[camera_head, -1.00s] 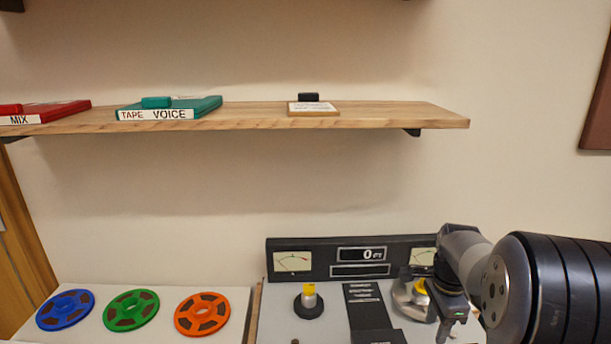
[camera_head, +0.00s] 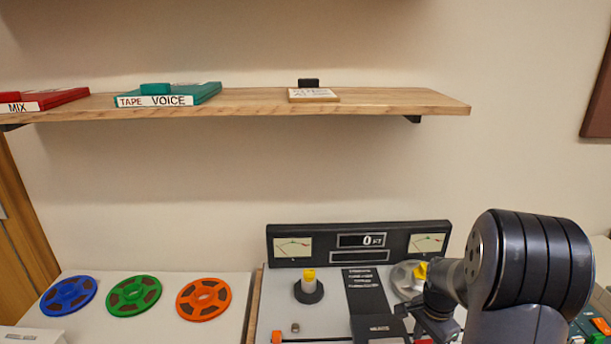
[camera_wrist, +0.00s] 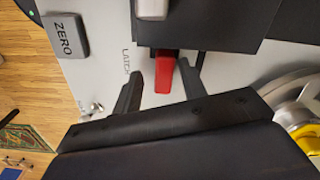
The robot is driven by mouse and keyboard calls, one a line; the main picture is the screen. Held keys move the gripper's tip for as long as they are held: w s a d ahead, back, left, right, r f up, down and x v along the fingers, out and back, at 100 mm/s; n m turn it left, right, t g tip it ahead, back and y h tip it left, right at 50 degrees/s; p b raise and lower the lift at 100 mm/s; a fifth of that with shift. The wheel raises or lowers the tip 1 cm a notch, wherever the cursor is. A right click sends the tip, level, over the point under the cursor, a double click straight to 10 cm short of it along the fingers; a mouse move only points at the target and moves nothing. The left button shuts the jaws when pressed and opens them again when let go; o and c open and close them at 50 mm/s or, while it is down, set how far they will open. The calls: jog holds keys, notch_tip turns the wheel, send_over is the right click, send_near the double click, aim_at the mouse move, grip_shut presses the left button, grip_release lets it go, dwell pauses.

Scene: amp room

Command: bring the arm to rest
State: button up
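My arm reaches in from the right in the head view, bent over the tape machine (camera_head: 325,318). My gripper (camera_head: 432,325) hangs low over the machine's right part, its fingertips partly hidden by the arm. In the wrist view my gripper (camera_wrist: 161,74) has its two dark fingers apart. A red latch lever (camera_wrist: 163,75) lies between or just beyond the fingertips, with a gap at the left finger. I cannot tell their distance in depth. The word LATCH is printed beside it.
A grey ZERO button (camera_wrist: 66,36) is at upper left in the wrist view. A yellow-topped spindle (camera_head: 309,286) stands on the machine. Blue (camera_head: 68,295), green (camera_head: 134,295) and orange (camera_head: 203,299) reels lie left. A wooden shelf (camera_head: 380,101) holds boxes above.

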jog(key=shift+s+n, duration=0.1)
jog(key=shift+n, duration=0.9)
